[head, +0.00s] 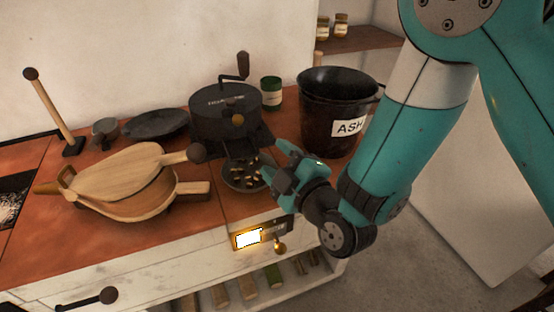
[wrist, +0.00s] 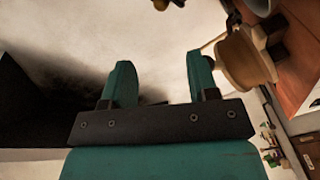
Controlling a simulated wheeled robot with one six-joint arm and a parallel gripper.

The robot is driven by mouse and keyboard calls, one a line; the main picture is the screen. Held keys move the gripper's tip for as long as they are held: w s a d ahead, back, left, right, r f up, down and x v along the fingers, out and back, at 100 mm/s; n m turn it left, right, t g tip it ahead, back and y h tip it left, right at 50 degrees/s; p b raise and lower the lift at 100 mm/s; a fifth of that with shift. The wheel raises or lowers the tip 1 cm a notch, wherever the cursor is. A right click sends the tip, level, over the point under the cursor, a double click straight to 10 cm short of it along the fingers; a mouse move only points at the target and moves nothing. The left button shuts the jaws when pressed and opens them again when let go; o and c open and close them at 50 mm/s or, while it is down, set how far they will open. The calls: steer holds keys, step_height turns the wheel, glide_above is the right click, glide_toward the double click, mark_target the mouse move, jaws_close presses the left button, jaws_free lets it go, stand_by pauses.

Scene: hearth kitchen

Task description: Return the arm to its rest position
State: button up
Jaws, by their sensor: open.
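My teal arm (head: 405,140) reaches down from the upper right in the head view, bent at its wrist above the counter's front edge. My gripper (head: 277,162) is open, its fingers pointing left beside a dark dish of small pale pieces (head: 243,174). I cannot tell whether it touches the dish. In the wrist view my gripper (wrist: 160,78) shows two spread teal fingers with nothing held between them.
A black bucket marked ASH (head: 335,115) stands close behind my wrist. A black drum with a crank (head: 226,115) is behind the dish. Wooden bellows (head: 125,180) lie left. A lit display (head: 248,238) is on the counter's front. Floor shows at right.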

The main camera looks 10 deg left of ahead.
steer(key=shift+d, duration=0.1)
steer(key=shift+w, duration=0.1)
steer(key=s+d+r+m+g+h, duration=0.2)
steer(key=s+d+r+m+g, duration=0.1)
steer(key=d+r+m+g, duration=0.3)
steer(key=s+d+r+m+g+h, duration=0.3)
steer(key=s+d+g, duration=0.1)
steer(key=s+d, duration=0.35)
steer(key=s+d+r+m+g+h, duration=0.2)
steer(key=s+d+m+g, duration=0.15)
steer(key=s+d, duration=0.35)
step_height(320, 180, up, 13)
steer(key=s+a+p, duration=0.1)
steer(key=p, duration=1.2)
steer(key=shift+a, duration=0.3)
steer(key=shift+n+g, duration=0.25)
